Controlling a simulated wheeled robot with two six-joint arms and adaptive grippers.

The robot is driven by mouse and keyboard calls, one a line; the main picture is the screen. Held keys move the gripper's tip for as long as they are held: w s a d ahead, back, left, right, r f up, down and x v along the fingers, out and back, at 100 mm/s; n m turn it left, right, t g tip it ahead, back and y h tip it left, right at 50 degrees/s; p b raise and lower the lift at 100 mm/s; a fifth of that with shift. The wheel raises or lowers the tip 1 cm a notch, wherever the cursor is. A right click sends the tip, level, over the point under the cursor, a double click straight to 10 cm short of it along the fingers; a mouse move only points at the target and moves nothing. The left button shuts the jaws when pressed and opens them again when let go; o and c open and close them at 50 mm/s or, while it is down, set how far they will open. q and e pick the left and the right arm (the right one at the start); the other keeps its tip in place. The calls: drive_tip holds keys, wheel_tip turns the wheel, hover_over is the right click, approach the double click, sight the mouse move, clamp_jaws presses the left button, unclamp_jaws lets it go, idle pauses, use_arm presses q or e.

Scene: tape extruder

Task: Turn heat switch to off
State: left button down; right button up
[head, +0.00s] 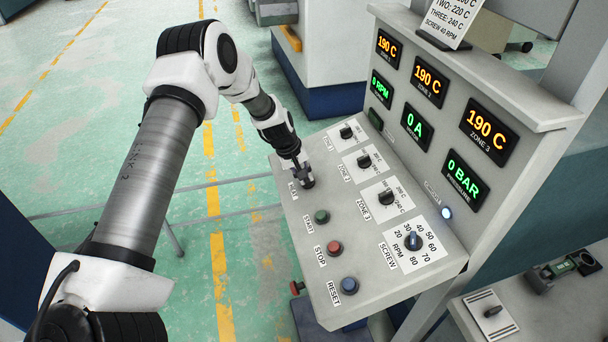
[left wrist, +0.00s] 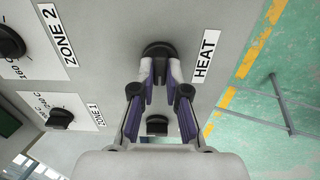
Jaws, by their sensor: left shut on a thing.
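The heat switch is a black rotary knob (left wrist: 158,50) beside the HEAT label (left wrist: 206,57) in the left wrist view. My left gripper (left wrist: 159,68) is shut on this knob, with a fingertip on each side of it. In the head view my left gripper (head: 303,174) reaches the upper left edge of the sloped control panel (head: 345,225) and hides most of the knob. The angle of the knob's pointer cannot be told. My right gripper is in neither view.
A green START button (head: 321,216), red STOP button (head: 334,248) and blue RESET button (head: 349,285) lie below. Zone knobs (head: 386,197) and the screw speed knob (head: 412,241) stand to the right. Displays (head: 431,82) read 190 C. A red knob (head: 297,287) sticks out at the panel's side.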

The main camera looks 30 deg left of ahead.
use_arm(q)
drive_tip(key=c, duration=1.2)
unclamp_jaws()
drive_tip(key=shift+f, duration=0.2)
drive_tip(key=shift+w, duration=0.15)
drive_tip(key=v, duration=1.2)
drive_tip(key=shift+w+f, duration=0.1)
